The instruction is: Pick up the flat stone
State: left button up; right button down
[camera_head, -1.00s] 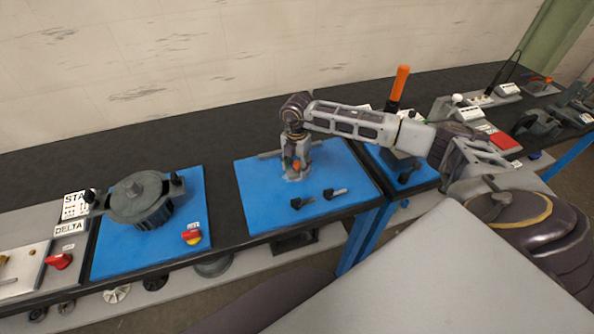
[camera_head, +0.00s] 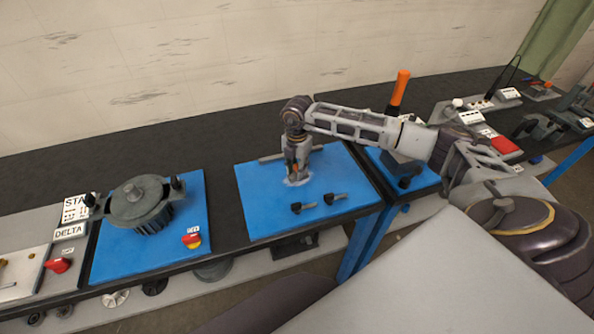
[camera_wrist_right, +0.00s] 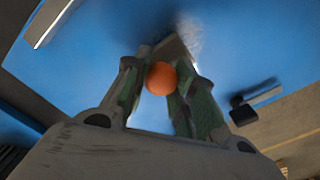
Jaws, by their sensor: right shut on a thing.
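My right gripper (camera_head: 297,176) points down over the middle blue mat (camera_head: 257,212). In the right wrist view its fingers (camera_wrist_right: 172,62) are shut around a small grey-brown flat piece (camera_wrist_right: 175,50), which looks like the flat stone. An orange ball (camera_wrist_right: 161,78) sits between the fingers, nearer the camera, and partly covers the piece. A whitish patch lies just past the fingertips. I cannot tell whether the piece touches the mat. In the head view the fingers hide most of it. My left gripper is not in view.
Two small black-handled tools (camera_head: 302,208) (camera_head: 335,198) lie on the mat in front of the gripper. A grey bar (camera_head: 270,159) lies behind it. A motor-like housing (camera_head: 140,203) stands on the left mat. An orange-handled tool (camera_head: 399,88) stands upright at right.

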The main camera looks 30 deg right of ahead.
aim_at(297, 166)
notch_tip(297, 166, up, 9)
jog(key=shift+r+b, duration=0.1)
jog(key=shift+b, duration=0.55)
jog(key=c, duration=1.7)
grip_release()
jog(key=c, duration=0.4)
